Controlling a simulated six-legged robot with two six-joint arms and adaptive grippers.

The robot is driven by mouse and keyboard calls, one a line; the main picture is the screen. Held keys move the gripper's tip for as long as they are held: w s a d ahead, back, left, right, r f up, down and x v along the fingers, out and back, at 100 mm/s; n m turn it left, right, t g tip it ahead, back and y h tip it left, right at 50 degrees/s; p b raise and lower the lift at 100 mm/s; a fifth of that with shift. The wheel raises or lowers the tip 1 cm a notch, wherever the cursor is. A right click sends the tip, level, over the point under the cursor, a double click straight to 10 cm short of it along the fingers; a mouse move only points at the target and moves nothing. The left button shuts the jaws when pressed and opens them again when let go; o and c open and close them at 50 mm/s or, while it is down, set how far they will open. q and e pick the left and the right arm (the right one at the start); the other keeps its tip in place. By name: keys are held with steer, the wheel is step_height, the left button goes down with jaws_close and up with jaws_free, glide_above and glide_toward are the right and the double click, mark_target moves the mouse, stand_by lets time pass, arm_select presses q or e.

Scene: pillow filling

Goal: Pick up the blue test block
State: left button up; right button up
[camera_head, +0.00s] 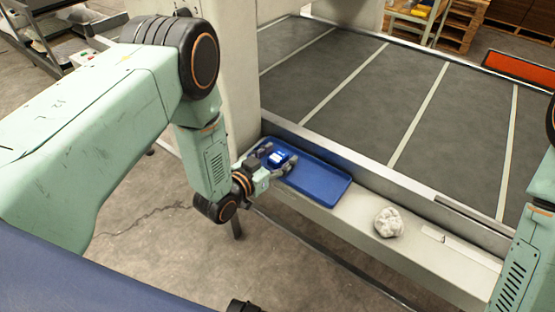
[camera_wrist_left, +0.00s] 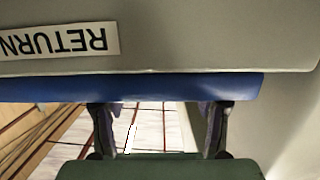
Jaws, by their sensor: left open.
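The blue test block (camera_head: 277,157), with a bright pale patch on top, is at the left end of the blue tray (camera_head: 325,184) in the head view. My left gripper (camera_head: 279,161) is open at that end of the tray, with its fingers on either side of the block. I cannot tell whether they touch it. In the left wrist view the two fingers of my left gripper (camera_wrist_left: 160,112) are spread apart below a blue band that looks like the tray (camera_wrist_left: 150,87). The block cannot be made out there. My right gripper is out of view.
A crumpled white lump (camera_head: 389,222) lies on the pale ledge (camera_head: 350,222) right of the tray. Behind the ledge is a dark belt (camera_head: 345,95) with pale stripes. An upside-down RETURN label (camera_wrist_left: 60,40) shows in the wrist view.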

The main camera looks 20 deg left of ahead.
arm_select(q)
steer(key=shift+d, duration=0.1)
steer(key=shift+c, duration=0.4)
steer(key=shift+c, duration=0.9)
steer(key=c, duration=1)
